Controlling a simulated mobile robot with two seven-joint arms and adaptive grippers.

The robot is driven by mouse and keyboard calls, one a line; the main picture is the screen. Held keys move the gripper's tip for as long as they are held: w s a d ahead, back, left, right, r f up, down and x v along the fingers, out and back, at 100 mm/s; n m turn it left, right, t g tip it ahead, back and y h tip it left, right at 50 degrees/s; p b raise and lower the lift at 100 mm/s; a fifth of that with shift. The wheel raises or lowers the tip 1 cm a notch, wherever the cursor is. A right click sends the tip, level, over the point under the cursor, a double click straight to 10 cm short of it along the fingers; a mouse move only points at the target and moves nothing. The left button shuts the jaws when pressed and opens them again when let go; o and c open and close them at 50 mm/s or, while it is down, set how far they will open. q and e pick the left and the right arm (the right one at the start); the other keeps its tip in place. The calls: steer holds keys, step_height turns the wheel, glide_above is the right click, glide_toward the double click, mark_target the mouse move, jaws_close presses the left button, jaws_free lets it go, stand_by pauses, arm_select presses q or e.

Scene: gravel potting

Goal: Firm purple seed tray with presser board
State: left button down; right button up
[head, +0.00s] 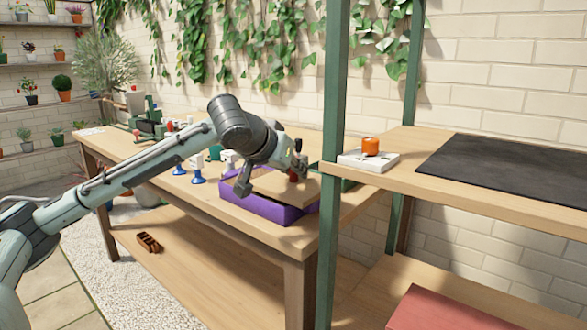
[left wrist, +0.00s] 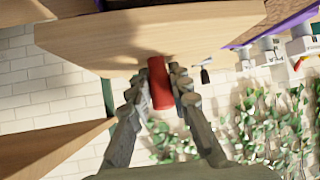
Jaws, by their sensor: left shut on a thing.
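The purple seed tray (head: 262,207) stands on the potting bench near its right end. The presser board (head: 288,187), a pale wooden slab with a red handle (head: 293,176), is over the tray; I cannot tell whether it presses on the contents. My left gripper (head: 294,168) reaches down onto the handle. In the left wrist view, its fingers (left wrist: 160,86) are shut around the red handle (left wrist: 161,82) under the board (left wrist: 150,38), and a purple tray edge (left wrist: 275,28) shows behind. The tray's contents are mostly hidden. My right gripper is not in view.
A green post (head: 334,150) and a wooden shelf (head: 440,185) stand close to the right of the tray. The shelf holds an orange item (head: 370,146) on a pale block and a dark mat (head: 510,168). Blue-footed items (head: 198,170) stand left of the tray.

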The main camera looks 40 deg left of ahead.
arm_select(q)
steer(key=shift+f, duration=0.5)
stand_by(0.5)
step_height(320, 180, up, 3)
steer(key=p, duration=0.3)
steer(key=shift+r, duration=0.1)
